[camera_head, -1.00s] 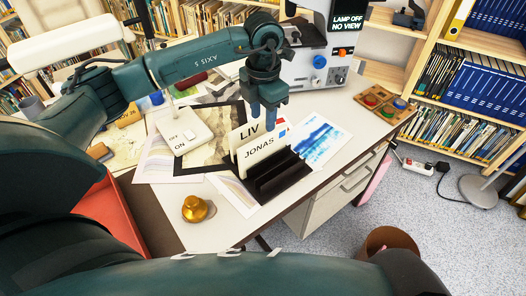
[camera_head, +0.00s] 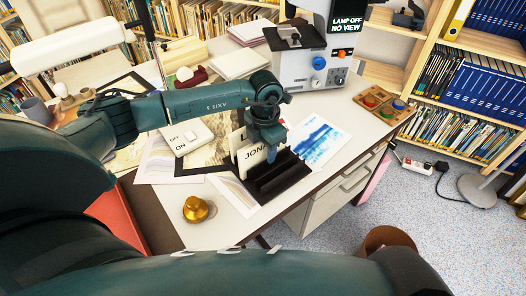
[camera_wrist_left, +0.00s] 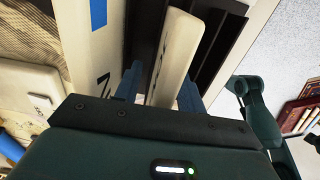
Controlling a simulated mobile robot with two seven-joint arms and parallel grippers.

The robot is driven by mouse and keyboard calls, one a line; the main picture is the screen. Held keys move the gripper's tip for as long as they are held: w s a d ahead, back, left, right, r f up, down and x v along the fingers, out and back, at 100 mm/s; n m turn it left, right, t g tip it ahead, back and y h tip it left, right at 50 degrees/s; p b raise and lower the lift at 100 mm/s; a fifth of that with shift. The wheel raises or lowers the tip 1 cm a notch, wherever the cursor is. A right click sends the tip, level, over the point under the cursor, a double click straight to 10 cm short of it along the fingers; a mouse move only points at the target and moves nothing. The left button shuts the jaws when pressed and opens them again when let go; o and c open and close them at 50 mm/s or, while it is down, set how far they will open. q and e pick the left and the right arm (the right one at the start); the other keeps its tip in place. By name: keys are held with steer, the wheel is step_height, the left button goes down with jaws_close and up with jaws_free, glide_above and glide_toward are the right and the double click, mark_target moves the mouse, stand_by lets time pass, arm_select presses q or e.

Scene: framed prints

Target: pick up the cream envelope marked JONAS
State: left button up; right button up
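The cream JONAS envelope (camera_head: 247,161) stands upright in a dark slotted rack (camera_head: 283,177), its name partly covered by my left gripper (camera_head: 270,148). In the left wrist view, the envelope's edge (camera_wrist_left: 176,50) lies between the two blue fingers of my left gripper (camera_wrist_left: 158,92), with what looks like a small gap on the left finger side. The fingers look open around it. Another envelope, marked LIV (camera_head: 236,140), stands just behind it, mostly hidden by my gripper and the JONAS envelope.
A brass bell (camera_head: 195,209) stands at the front. A blue watercolour (camera_head: 318,140) lies right of the rack. A machine (camera_head: 312,68) stands behind. The front rack slots look empty.

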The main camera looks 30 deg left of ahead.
arm_select(q)
jaws_close()
stand_by(0.3)
steer(key=shift+r, duration=0.1)
